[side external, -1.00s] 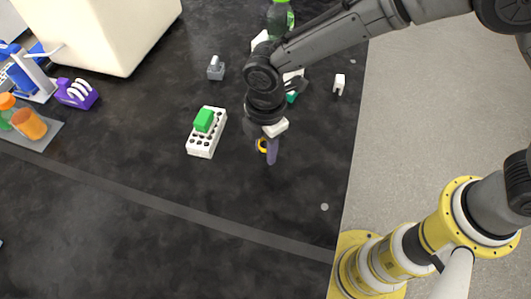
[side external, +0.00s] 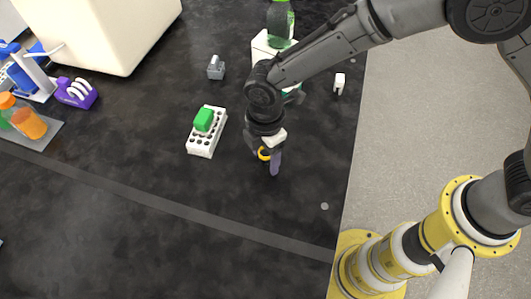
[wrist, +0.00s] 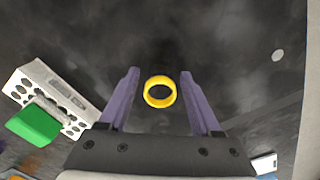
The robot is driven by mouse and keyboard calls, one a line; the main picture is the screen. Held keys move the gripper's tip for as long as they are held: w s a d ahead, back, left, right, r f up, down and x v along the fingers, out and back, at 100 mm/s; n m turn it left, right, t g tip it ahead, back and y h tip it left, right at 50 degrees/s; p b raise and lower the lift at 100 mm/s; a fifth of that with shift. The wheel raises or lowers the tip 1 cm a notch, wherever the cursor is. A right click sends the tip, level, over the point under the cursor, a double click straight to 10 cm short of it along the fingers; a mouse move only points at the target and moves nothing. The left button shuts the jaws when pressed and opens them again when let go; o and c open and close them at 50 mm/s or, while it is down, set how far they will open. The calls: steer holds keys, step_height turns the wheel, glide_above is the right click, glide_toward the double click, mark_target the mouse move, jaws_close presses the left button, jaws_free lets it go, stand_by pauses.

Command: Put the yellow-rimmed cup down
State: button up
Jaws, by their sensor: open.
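The yellow-rimmed cup (wrist: 147,98) shows in the wrist view as a yellow ring around a dark inside, seen from above. Its body below the rim is not clear. My gripper (wrist: 160,74) is open, with one purple finger on each side of the rim and a visible gap on both sides. In the side view the yellow rim (side external: 264,154) shows beside my near purple finger (side external: 275,164), low over the dark bench. The far finger is mostly hidden there, and I cannot see the cup's base.
A white perforated rack (side external: 202,146) with a green block (side external: 204,119) on it stands left of my gripper. A small grey item (side external: 216,68) and a small white item (side external: 339,82) stand farther back. The dark bench in front is clear, apart from a pale round spot (side external: 324,206).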

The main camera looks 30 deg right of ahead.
step_height(320, 180, up, 12)
steer(key=d+r+m+t, duration=0.1)
steer(key=d+r+m, duration=0.3)
steer(key=d+r, duration=0.35)
steer(key=s+d+r+m+t+y, duration=0.1)
steer(key=s+d+r+m, duration=0.15)
steer(key=d, duration=0.45)
steer(key=s+d+r+m+t, duration=0.1)
steer(key=s+d+r+m, duration=0.1)
steer(key=d+m, duration=0.3)
steer(key=s+d+m+t+h, duration=0.1)
steer(key=s+d+m+t, duration=0.1)
steer(key=s+d+m, duration=0.6)
steer(key=s+d, duration=0.4)
steer(key=shift+s+d+f+t, duration=0.3)
steer(key=shift+s+d+f, duration=0.05)
